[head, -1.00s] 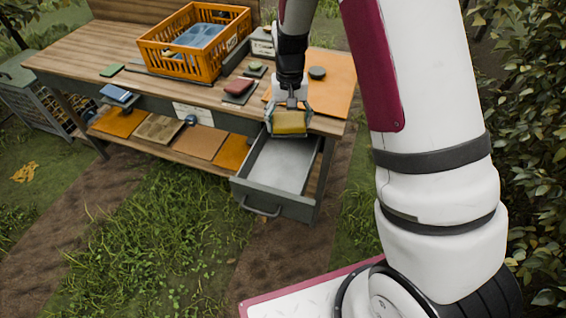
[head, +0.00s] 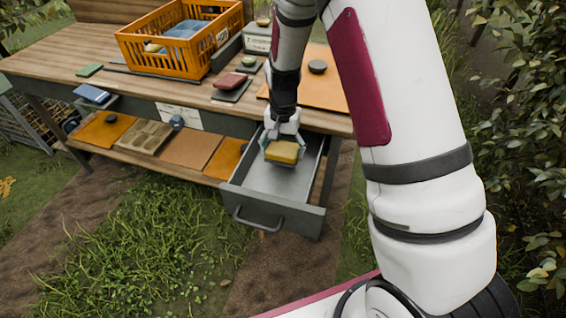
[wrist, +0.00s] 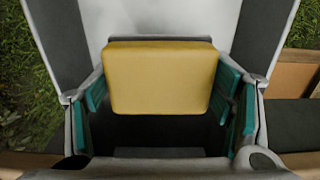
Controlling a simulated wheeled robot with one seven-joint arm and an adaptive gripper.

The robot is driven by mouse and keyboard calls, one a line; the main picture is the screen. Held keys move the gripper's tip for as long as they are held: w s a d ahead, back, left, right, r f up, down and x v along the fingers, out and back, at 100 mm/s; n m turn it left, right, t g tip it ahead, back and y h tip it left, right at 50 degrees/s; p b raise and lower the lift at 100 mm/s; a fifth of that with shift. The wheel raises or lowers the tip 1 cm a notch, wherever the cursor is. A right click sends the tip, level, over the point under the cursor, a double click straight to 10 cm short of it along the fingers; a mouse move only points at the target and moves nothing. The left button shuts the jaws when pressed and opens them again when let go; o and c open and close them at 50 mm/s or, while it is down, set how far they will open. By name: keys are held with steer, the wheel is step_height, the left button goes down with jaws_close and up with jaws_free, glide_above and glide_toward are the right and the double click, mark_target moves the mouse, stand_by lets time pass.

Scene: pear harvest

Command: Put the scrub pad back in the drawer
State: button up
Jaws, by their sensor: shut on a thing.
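The yellow scrub pad (head: 284,152) is between the fingers of my gripper (head: 281,146), which is shut on it. In the wrist view the pad (wrist: 160,78) fills the space between the teal finger pads of my gripper (wrist: 164,105). The open grey metal drawer (head: 255,205) sticks out from under the worktop, its handle facing the front. The pad is over the rear part of the drawer, within its outline in the head view. I cannot tell whether the pad touches the drawer floor. The visible drawer floor is bare.
The wooden workbench (head: 60,62) holds an orange crate (head: 185,62), a red pad on a dark mat (head: 230,82) and an orange board (head: 325,85) with a dark round object (head: 317,67). A lower shelf (head: 145,150) carries trays and boards. Grass lies in front.

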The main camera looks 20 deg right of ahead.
mark_target(283, 169)
steer(key=shift+f, duration=2.55)
steer(key=shift+f+b, duration=0.15)
steer(key=shift+b, duration=0.2)
steer(key=o, duration=1.1)
step_height(283, 169, up, 12)
steer(key=shift+r+p, duration=0.25)
steer(key=shift+p, duration=0.65)
